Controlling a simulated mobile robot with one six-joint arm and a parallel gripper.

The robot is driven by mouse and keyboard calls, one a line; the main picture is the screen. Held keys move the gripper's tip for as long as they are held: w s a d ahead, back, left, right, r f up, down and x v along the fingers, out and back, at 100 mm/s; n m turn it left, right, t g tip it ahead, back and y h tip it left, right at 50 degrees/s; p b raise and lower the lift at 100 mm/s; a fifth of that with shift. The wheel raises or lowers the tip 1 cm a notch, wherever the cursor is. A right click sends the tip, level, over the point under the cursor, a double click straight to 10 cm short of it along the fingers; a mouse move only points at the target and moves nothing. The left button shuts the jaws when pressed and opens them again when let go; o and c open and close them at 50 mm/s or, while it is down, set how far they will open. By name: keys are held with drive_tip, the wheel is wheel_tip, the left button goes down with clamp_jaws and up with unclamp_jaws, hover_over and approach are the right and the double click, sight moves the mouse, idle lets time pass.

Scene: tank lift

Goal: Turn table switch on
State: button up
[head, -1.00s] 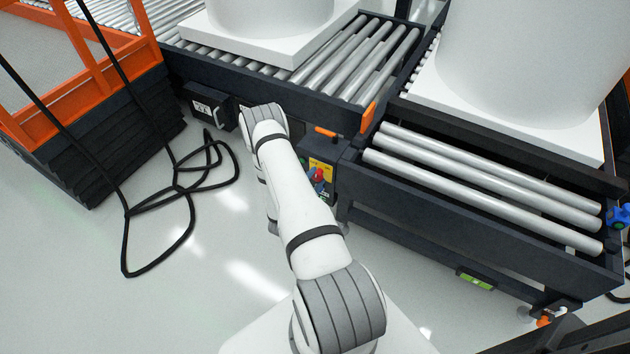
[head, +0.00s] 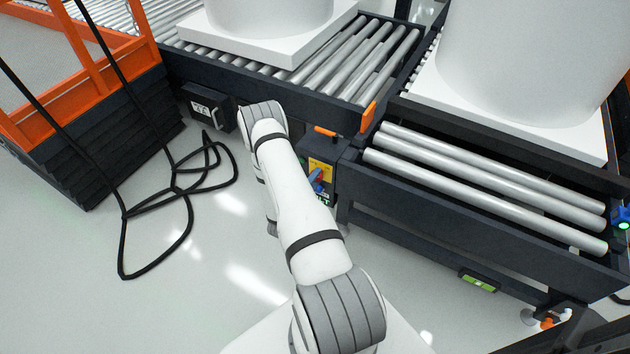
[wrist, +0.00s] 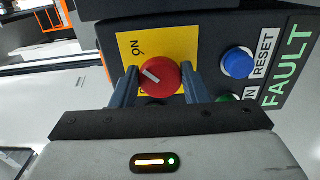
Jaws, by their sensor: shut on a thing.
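The mark points to the upper left in the wrist view; a second label is mostly hidden behind a finger. My gripper (wrist: 160,70) is shut on the knob, one blue-grey finger on each side. In the head view the yellow plate (head: 320,166) sits on a dark control box beside the conveyor, with a blue finger in front of the knob. The rest of the gripper is hidden behind my arm.
A blue button (wrist: 238,63) marked RESET, a green button (wrist: 228,98) and green FAULT lettering (wrist: 288,68) sit beside the switch. The roller table (head: 480,190) carries a white load at right. Black cables (head: 185,185) loop on the floor at left.

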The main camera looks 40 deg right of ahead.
idle(0.4)
drive_tip(key=o, duration=1)
drive_tip(key=p+v, duration=0.1)
drive_tip(key=v, duration=0.7)
